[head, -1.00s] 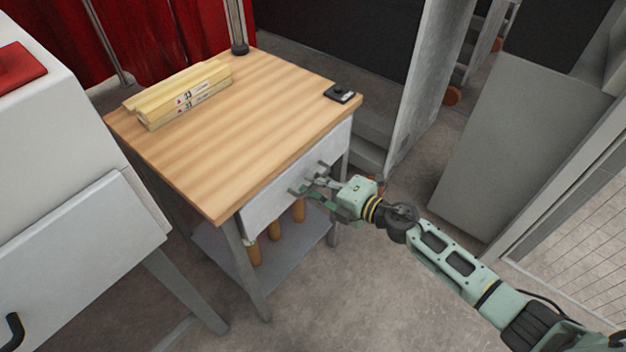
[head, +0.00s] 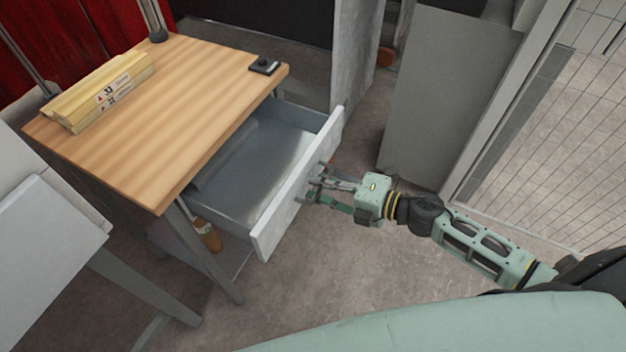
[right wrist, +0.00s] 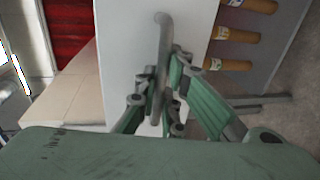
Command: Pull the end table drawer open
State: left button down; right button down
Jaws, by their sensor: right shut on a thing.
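The end table has a wooden top (head: 170,110) and grey legs. Its drawer (head: 262,165) is pulled well out toward the right, and its empty-looking grey inside shows. My right gripper (head: 318,184) is at the drawer's white front panel (head: 298,190). In the right wrist view its fingers (right wrist: 158,95) are closed around the grey bar handle (right wrist: 163,40) on that panel. The handle is mostly hidden by the fingers in the head view. My left gripper is not in view.
Yellow packages (head: 100,90) and a small black device (head: 264,65) lie on the tabletop. Orange-brown cylinders (right wrist: 232,36) sit on the lower shelf. A grey panel (head: 440,95) and mesh fence (head: 560,130) stand at right. Floor (head: 310,270) in front of the drawer is clear.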

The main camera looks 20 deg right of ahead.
jog(key=shift+s+d, duration=0.2)
jog(key=shift+d, duration=0.05)
jog(key=c, duration=1.8)
grip_release()
jog(key=shift+c, duration=0.2)
jog(key=v, duration=1.2)
jog(key=shift+f, duration=0.1)
